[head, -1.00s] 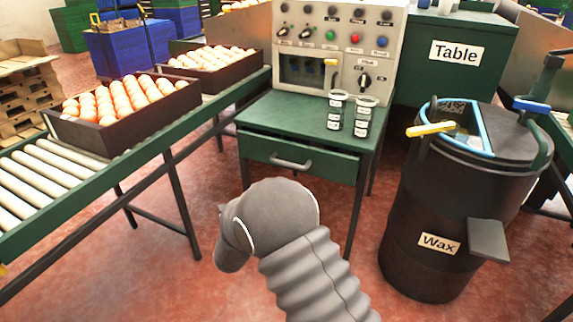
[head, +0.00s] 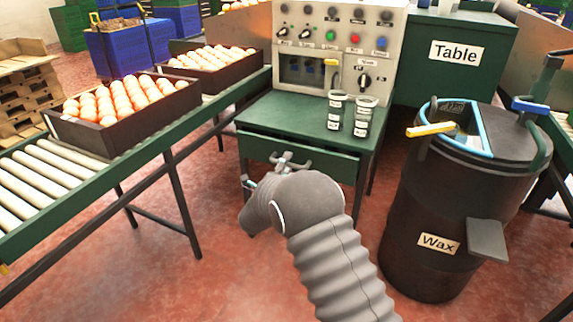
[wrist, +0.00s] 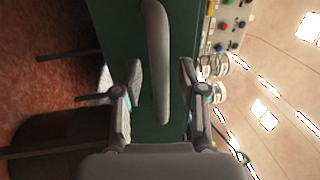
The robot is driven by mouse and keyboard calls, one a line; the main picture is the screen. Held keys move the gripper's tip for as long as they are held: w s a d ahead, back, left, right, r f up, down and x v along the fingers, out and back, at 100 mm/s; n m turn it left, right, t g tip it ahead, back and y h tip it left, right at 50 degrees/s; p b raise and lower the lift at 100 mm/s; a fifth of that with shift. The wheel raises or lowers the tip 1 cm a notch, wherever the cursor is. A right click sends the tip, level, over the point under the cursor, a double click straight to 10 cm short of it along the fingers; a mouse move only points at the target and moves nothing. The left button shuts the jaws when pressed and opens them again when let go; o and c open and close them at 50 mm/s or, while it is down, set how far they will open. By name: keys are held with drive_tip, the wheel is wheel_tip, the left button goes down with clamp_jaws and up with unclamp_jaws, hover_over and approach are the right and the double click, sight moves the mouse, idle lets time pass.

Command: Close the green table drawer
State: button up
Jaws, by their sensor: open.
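The green table (head: 300,118) stands in the middle of the head view. Its green drawer (head: 335,168) shows a dark gap along the top edge, so it stands a little open. The grey drawer handle (wrist: 156,45) runs lengthwise through the wrist view, in front of the green drawer front (wrist: 122,35). My gripper (head: 266,172) is at the drawer front by the handle, partly hidden by my arm. In the wrist view my gripper (wrist: 160,80) is open, with one finger on each side of the handle. I cannot tell whether it touches the handle.
Two jars (head: 361,117) and a control panel (head: 340,45) stand on the table. A black wax barrel (head: 425,200) is at the right. The red floor before the drawer is clear.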

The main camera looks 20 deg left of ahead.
clamp_jaws()
drive_tip(key=x, duration=0.3)
drive_tip(key=shift+w+f, duration=0.25)
drive_tip(key=shift+w, duration=0.25)
unclamp_jaws()
drive_tip(key=shift+w+d, duration=0.1)
drive_tip(key=shift+w, duration=0.05)
drive_tip(key=shift+f, duration=0.1)
